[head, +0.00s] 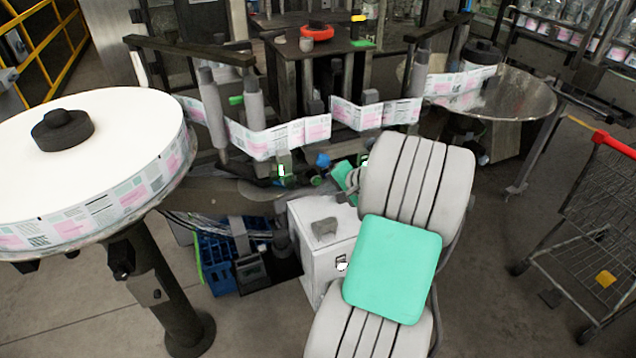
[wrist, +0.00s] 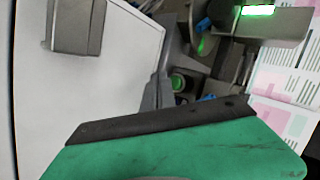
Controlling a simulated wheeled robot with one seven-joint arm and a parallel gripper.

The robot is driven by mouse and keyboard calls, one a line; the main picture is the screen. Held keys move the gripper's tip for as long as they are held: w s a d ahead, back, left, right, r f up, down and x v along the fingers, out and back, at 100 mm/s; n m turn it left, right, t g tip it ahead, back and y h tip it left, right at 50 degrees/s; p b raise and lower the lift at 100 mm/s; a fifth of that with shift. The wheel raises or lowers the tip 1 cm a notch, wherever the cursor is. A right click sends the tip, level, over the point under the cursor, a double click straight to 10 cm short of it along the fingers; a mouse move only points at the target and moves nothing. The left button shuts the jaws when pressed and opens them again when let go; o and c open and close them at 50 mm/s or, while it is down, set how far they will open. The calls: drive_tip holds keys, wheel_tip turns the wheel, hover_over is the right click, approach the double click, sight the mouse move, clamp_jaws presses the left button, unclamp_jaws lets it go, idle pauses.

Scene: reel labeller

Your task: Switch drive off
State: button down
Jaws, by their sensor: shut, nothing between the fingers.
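A white cabinet (head: 307,252) stands on the floor below the labeller, with a grey block (head: 325,228) on its top. A small dark and white switch-like fitting (head: 342,262) is on its front side, close to my arm; its position cannot be read. My gripper (head: 343,176) is above and behind the cabinet, beside the labeller's lower parts. The wrist view shows the cabinet top (wrist: 90,85) and the grey block (wrist: 75,25) at left. A small round green fitting (wrist: 178,82) sits beyond my gripper (wrist: 157,92), which is shut and empty. Its fingertips are partly hidden.
A large label reel (head: 90,140) stands at left, and the label web (head: 270,138) runs across rollers to a round table (head: 510,95) at right. A blue crate (head: 215,262) is left of the cabinet. A shopping cart (head: 590,220) stands at right.

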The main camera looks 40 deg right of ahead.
drive_tip(key=shift+s+a+p, duration=0.1)
drive_tip(key=shift+s+a, duration=0.15)
drive_tip(key=shift+s, duration=0.55)
drive_tip(key=shift+s+a+p, duration=0.15)
drive_tip(key=shift+s+a, duration=0.05)
drive_tip(key=shift+s, duration=0.55)
drive_tip(key=shift+s+a+p, duration=0.1)
drive_tip(key=shift+s+a, duration=0.15)
drive_tip(key=shift+s, duration=0.55)
drive_tip(key=w+a+r+n+g, duration=0.2)
drive_tip(key=w+a+n, duration=0.15)
drive_tip(key=a, duration=0.65)
drive_tip(key=s+a+r+n+g, duration=0.1)
drive_tip(key=s+a+r+n, duration=0.1)
drive_tip(key=a, duration=0.5)
drive_tip(key=s+a+r+n+g, duration=0.1)
drive_tip(key=s+a+r+n, duration=0.1)
drive_tip(key=s+a+n, duration=0.3)
drive_tip(key=s+a+r+n+g+h, duration=0.1)
drive_tip(key=s+a+r+n, duration=0.1)
drive_tip(key=a, duration=0.6)
drive_tip(key=shift+s+a+n+g, duration=0.3)
drive_tip(key=shift+s+a+n, duration=0.1)
drive_tip(key=shift+s+n, duration=0.6)
drive_tip(key=c, duration=2.2)
unclamp_jaws()
drive_tip(key=shift+s+r, duration=0.1)
